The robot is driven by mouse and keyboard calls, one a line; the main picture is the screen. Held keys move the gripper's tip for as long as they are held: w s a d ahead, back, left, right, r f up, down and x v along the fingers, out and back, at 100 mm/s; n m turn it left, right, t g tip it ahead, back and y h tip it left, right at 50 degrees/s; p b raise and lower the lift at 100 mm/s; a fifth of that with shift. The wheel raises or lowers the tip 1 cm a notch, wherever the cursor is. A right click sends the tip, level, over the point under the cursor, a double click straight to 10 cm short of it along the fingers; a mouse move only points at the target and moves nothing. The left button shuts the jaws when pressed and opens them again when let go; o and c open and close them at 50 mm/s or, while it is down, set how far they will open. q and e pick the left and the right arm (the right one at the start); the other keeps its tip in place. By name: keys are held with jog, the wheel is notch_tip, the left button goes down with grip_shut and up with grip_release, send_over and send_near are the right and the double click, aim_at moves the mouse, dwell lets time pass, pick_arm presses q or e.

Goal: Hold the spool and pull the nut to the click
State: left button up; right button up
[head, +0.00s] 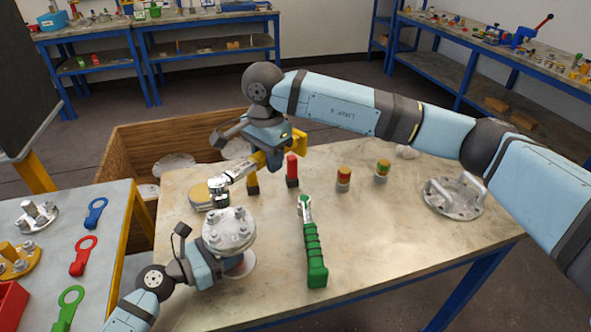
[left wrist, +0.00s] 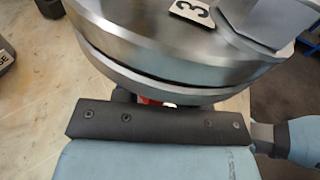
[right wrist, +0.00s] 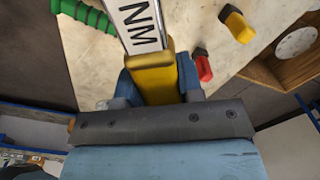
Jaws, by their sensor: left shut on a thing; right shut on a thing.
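The spool (head: 229,228), a grey steel piece with a round bolted flange on top, stands at the front left of the table. In the left wrist view its flange (left wrist: 170,45) fills the top, with a "3" label. My left gripper (head: 222,264) is shut on the spool below the flange; its fingertips are mostly hidden. My right gripper (head: 270,152) is shut on the yellow handle of a torque wrench (head: 240,171), which the right wrist view shows with an "NM" scale (right wrist: 143,22). The wrench head reaches the flange's far left edge; I cannot make out the nut there.
A green-handled ratchet (head: 314,250) lies right of the spool. A red marker (head: 292,170) and banded pots (head: 344,178) stand behind it. A flanged piece (head: 455,197) sits at the right. A wooden crate (head: 125,160) is behind the table's left side. The right front tabletop is clear.

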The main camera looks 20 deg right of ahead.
jog(key=shift+w+a+r+m, duration=0.2)
jog(key=shift+a+r+m, duration=0.4)
jog(key=shift+a+m, duration=0.25)
jog(key=shift+f, duration=2.2)
jog(key=shift+f, duration=0.2)
jog(key=shift+f, duration=1)
jog(key=shift+s, duration=0.1)
jog(key=shift+m, duration=0.45)
jog(key=shift+s+d+r, duration=0.1)
jog(key=shift+s+r, duration=0.15)
jog(key=shift+r, duration=1)
jog(key=shift+s+d+r, duration=0.1)
jog(key=shift+s+r, duration=0.1)
jog(key=shift+r, duration=1.05)
pick_arm(q)
jog(key=o, duration=0.9)
pick_arm(e)
jog(key=shift+a, duration=0.1)
